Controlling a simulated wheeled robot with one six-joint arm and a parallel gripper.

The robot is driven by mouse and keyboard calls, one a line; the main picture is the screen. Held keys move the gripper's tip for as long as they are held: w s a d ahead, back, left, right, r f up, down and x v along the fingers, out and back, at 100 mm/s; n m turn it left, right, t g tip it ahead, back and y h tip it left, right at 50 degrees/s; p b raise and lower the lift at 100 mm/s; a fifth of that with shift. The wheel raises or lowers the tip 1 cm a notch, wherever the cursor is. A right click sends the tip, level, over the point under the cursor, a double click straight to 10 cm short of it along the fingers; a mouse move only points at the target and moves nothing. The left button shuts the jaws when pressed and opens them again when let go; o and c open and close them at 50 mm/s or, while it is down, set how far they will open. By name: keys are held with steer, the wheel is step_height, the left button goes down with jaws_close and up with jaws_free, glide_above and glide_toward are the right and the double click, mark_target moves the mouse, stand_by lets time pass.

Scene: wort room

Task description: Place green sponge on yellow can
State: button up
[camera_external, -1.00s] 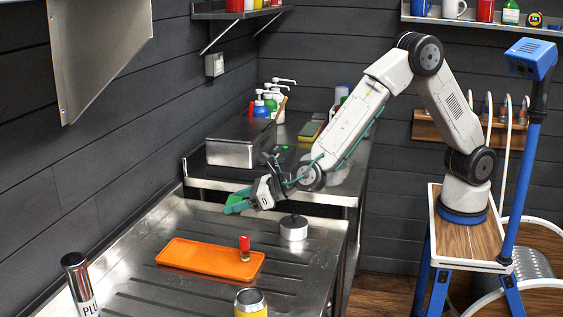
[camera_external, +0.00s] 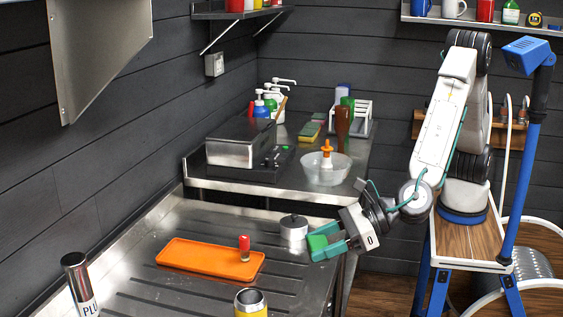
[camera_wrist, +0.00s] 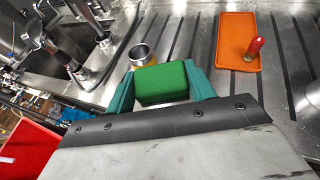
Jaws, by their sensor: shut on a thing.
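The green sponge (camera_external: 318,242) is held between the fingers of my gripper (camera_external: 328,246), in the air over the right part of the metal counter. In the wrist view the sponge (camera_wrist: 161,83) sits between the two teal fingertips of my gripper (camera_wrist: 162,88). The yellow can (camera_external: 250,304) stands at the front of the counter, cut off by the lower picture edge; its top looks open with a metal rim. In the wrist view the can (camera_wrist: 140,57) shows just beyond the sponge, its lower part partly hidden by it.
An orange tray (camera_external: 205,262) with a red-topped small item (camera_external: 245,248) lies left of my gripper. A round metal tin (camera_external: 293,228) stands close to the gripper. A silver canister (camera_external: 78,283) stands at the front left. The counter between tray and can is clear.

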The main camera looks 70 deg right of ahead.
glide_above(253, 296)
steer(key=shift+f, duration=2.45)
steer(key=shift+f, duration=0.15)
steer(key=o, duration=1)
